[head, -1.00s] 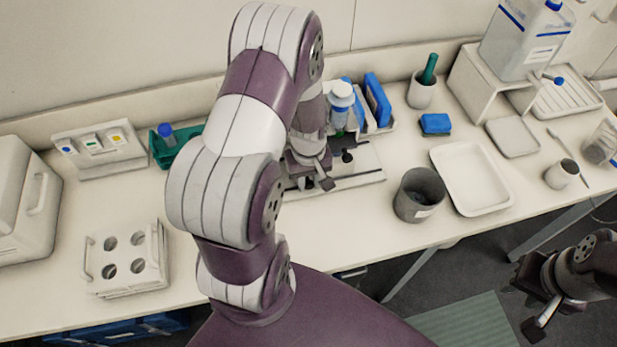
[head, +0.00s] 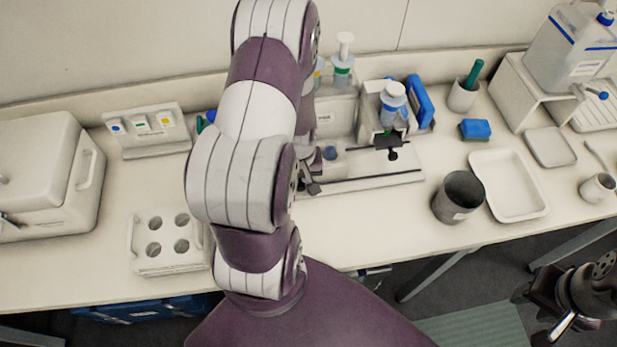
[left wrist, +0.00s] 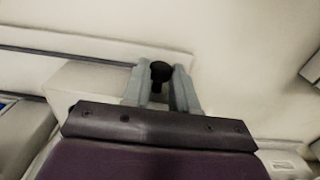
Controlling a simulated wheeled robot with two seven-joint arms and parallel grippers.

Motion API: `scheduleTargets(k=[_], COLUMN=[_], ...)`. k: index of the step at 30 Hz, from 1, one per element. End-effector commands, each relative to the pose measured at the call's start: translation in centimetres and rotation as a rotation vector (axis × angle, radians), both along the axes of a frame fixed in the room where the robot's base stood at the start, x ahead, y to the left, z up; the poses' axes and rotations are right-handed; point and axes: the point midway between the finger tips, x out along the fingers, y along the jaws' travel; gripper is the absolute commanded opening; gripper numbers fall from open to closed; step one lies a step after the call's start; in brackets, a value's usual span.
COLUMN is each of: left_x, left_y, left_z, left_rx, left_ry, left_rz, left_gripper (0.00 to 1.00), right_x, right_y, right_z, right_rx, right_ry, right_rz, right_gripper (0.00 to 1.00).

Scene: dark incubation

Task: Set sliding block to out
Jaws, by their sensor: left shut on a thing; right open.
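My left gripper (head: 312,186) is low over the left part of a pale slide base (head: 385,180) with a dark groove. My own arm hides much of it there. In the left wrist view, my left gripper (left wrist: 160,85) is shut on a black knob (left wrist: 160,70), which I take to be the sliding block's handle. The pale block beside it (left wrist: 90,80) is partly hidden by the fingers. A second black knob (head: 392,154) stands on the base farther right, apart from my gripper. My right gripper (head: 560,325) is open and empty, off the bench's front edge.
A white-capped bottle (head: 393,104) and a blue holder (head: 420,102) stand behind the base. A dark grey cup (head: 459,197) and a white tray (head: 509,186) are to the right. A white rack (head: 166,243) is to the left. The bench front is clear.

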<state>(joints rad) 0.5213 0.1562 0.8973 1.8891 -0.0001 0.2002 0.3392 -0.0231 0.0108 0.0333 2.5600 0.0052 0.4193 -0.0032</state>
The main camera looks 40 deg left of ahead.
Motion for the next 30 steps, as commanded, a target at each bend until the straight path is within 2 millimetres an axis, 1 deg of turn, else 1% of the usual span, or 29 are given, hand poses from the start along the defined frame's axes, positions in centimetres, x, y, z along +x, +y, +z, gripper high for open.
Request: scheduleTargets(k=[12,13,14,15,22,24,26,29,30], left_x=[-0.2,-0.2,-0.2,-0.2,-0.2,-0.2,-0.1,-0.1,-0.1], left_y=[0.2,0.3,0.2,0.2,0.2,0.2,0.3,0.3,0.4], left_z=[0.1,0.1,0.1,0.1,0.0,0.3,1.0,3.2,4.3], left_rx=[0.002,0.002,0.002,0.002,0.001,0.002,0.002,0.004,0.004], left_ry=[-0.001,-0.001,-0.001,-0.001,-0.001,-0.003,-0.004,-0.007,-0.009], left_rz=[0.001,0.001,0.001,0.001,0.0,0.0,0.0,0.001,0.001], left_gripper=[0.0,0.37,0.46,0.52,0.52,0.52,0.52,0.52,0.52], right_x=[0.0,0.0,0.0,0.0,0.0,0.0,0.0,0.0,0.0], right_y=[0.0,0.0,0.0,0.0,0.0,0.0,0.0,0.0,0.0], right_z=[0.1,0.1,0.1,0.1,0.1,0.0,0.0,-0.2,-0.3], right_rx=[0.0,0.0,0.0,0.0,0.0,0.0,0.0,0.0,0.0], right_ry=[0.0,0.0,0.0,0.0,0.0,0.0,0.0,0.0,0.0], right_rz=[0.0,0.0,0.0,0.0,0.0,0.0,0.0,0.0,0.0], right_gripper=[0.43,0.43,0.43,0.43,0.43,0.43,0.43,0.43,0.43])
